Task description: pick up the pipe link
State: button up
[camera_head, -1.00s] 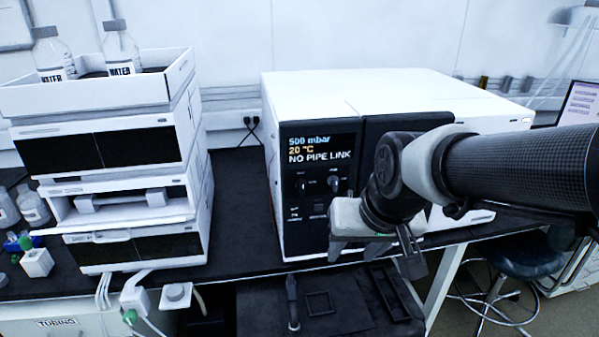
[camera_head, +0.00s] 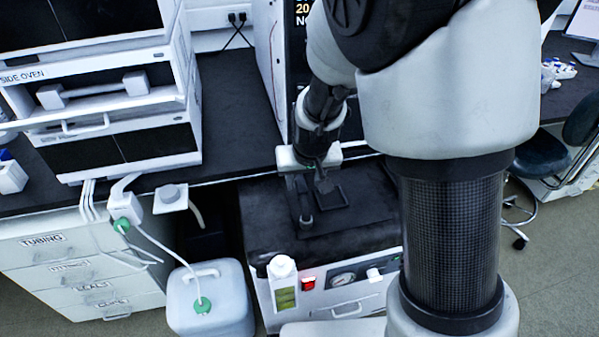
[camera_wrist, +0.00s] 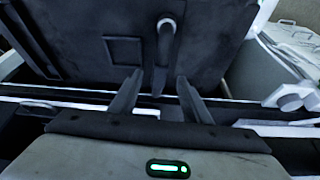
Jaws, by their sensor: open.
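The pipe link looks to be the dark pipe (camera_head: 305,207) lying on the black top of the low cabinet. In the wrist view the same dark pipe (camera_wrist: 163,58) runs away from me, with a bent, lighter-rimmed end farthest off. My gripper (camera_head: 313,184) is over the cabinet's rear part, pointing down. In the wrist view its two fingers (camera_wrist: 157,80) are apart, and the near end of the pipe shows between their tips. Nothing is held. I cannot tell how much height separates the fingers from the pipe. My own arm hides part of the right side.
The cabinet top (camera_head: 262,215) has a square raised frame (camera_head: 333,197) beside the pipe. A bench edge (camera_head: 240,172) runs behind. A white canister (camera_head: 210,305) stands on the floor at left, and a white bottle (camera_head: 283,285) is at the cabinet's front. An instrument stack (camera_head: 120,145) stands at left.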

aim_at(302, 186)
jog(key=b+x, duration=0.1)
jog(key=x, duration=0.3)
jog(key=b+x, duration=0.2)
jog(key=x, duration=0.1)
jog(key=shift+w+a+f, duration=0.1)
jog(key=shift+w+f, duration=0.15)
jog(key=shift+w, duration=0.15)
jog(key=shift+r, duration=0.1)
grip_shut()
notch_tip(302, 186, up, 9)
jog(key=p, duration=0.4)
jog(key=shift+r, duration=0.2)
jog(key=s+d+r, duration=0.2)
jog(key=d, duration=0.3)
jog(key=s+d+r+m, duration=0.1)
jog(key=s+d+r, duration=0.2)
jog(key=d, duration=0.3)
jog(key=shift+s, duration=0.3)
